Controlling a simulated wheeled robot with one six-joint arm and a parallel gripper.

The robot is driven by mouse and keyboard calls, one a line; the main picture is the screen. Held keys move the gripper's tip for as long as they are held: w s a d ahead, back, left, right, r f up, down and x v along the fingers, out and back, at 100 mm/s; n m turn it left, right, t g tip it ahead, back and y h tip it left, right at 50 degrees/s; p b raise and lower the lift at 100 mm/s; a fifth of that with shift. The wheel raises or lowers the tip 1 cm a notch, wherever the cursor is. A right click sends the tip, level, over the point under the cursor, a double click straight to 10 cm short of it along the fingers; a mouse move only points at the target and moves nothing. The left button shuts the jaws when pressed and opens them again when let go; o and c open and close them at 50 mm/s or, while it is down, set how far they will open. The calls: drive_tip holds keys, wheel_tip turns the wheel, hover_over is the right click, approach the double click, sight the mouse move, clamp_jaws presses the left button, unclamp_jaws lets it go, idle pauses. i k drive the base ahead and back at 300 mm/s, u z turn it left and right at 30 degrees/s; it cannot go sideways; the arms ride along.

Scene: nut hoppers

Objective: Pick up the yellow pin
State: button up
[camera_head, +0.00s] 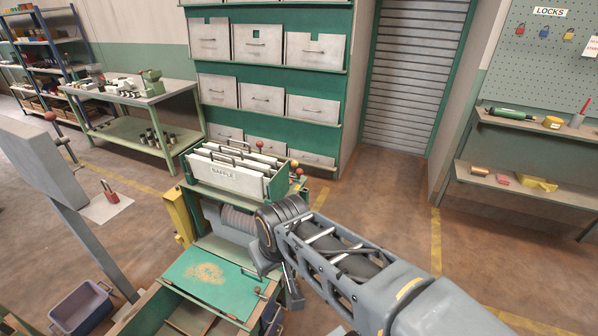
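A green hopper box (275,187) stands in the middle, with upright white plates in it, the front one labelled "BAFFLE" (224,174). A red ball knob (259,145) stands above the box. My arm reaches in from the lower right and bends down in front of the box. My gripper (289,287) seems to point down beside the green panel; its fingers are mostly hidden, and I see nothing held.
A green hinged panel (210,275) lies low in front of the box, beside a yellow bracket (180,217). A blue bin (82,308) is on the floor at lower left. A grey post stands at left. Floor is clear at right, before the shutter (408,85).

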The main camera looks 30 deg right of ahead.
sight(294, 163)
drive_tip(key=z, duration=1.6)
drive_tip(key=i, duration=3.6)
drive_tip(key=u, duration=5.4)
